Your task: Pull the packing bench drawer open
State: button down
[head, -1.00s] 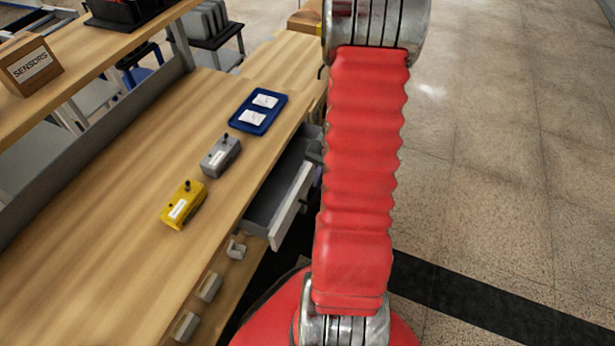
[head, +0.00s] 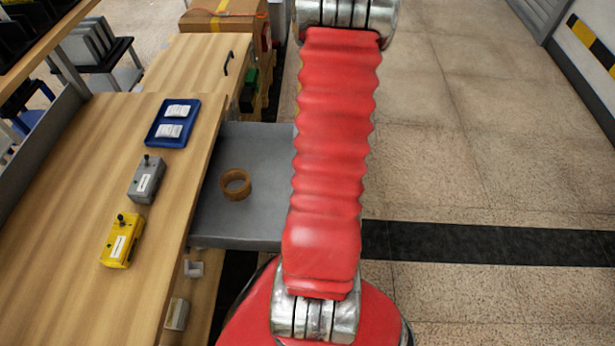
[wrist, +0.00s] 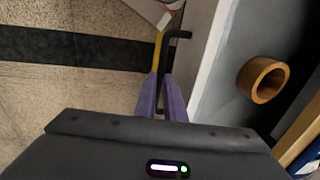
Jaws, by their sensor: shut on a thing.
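The packing bench drawer (head: 258,212) stands pulled well out from the wooden packing bench (head: 62,262), with its grey inside in view. A brown ring like a tape roll (head: 236,184) lies on the drawer floor; it also shows in the wrist view (wrist: 264,80). In the wrist view the drawer's pale front edge (wrist: 208,58) runs beside a dark bar handle (wrist: 170,58). My gripper (wrist: 166,88), with purple fingers, is shut on this handle. In the head view my red arm hides the drawer front and the gripper.
On the bench top lie a blue tray (head: 173,122) with white packets, a grey box (head: 147,180) and a yellow box (head: 121,241). A wooden cabinet (head: 195,62) and a cardboard box (head: 222,15) stand beyond. The floor (head: 470,140) to the right is clear.

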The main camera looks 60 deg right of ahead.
jog(key=shift+s, duration=0.25)
jog(key=c, duration=2.1)
grip_release()
jog(key=shift+d, duration=0.1)
jog(key=r, duration=0.4)
jog(key=s+r, duration=0.1)
jog(key=r, duration=0.4)
jog(key=s+d+r, duration=0.1)
jog(key=r, duration=0.3)
jog(key=shift+s+d+r, duration=0.1)
jog(key=shift+r, duration=0.15)
